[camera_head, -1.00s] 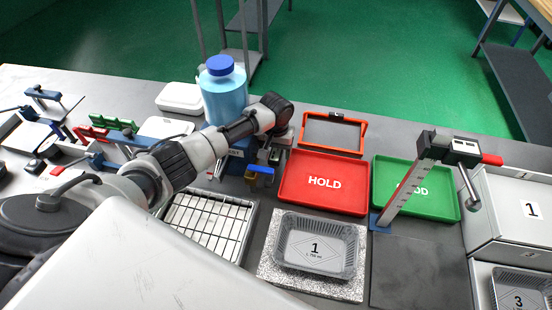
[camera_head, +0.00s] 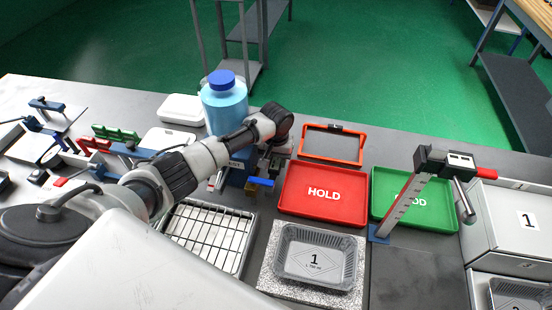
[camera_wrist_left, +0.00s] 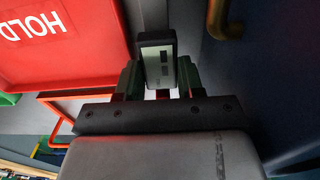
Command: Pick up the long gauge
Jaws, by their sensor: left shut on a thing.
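My left gripper (camera_head: 272,160) reaches down beside the blue stand (camera_head: 236,172), left of the red HOLD tray (camera_head: 323,194). In the left wrist view its fingers are shut on a dark gauge body with a pale face (camera_wrist_left: 158,62), which I take for the long gauge. The gauge's lower part is hidden there. In the head view the gripper and arm mostly cover it. A blue bar (camera_head: 258,182) sticks out below the gripper; I cannot tell whether it belongs to the gauge. My right gripper is not in view.
A blue-capped bottle (camera_head: 224,105) stands close behind my arm. A tall height gauge (camera_head: 405,205) stands by the green tray (camera_head: 385,190). An orange frame (camera_head: 333,144) lies behind the HOLD tray.

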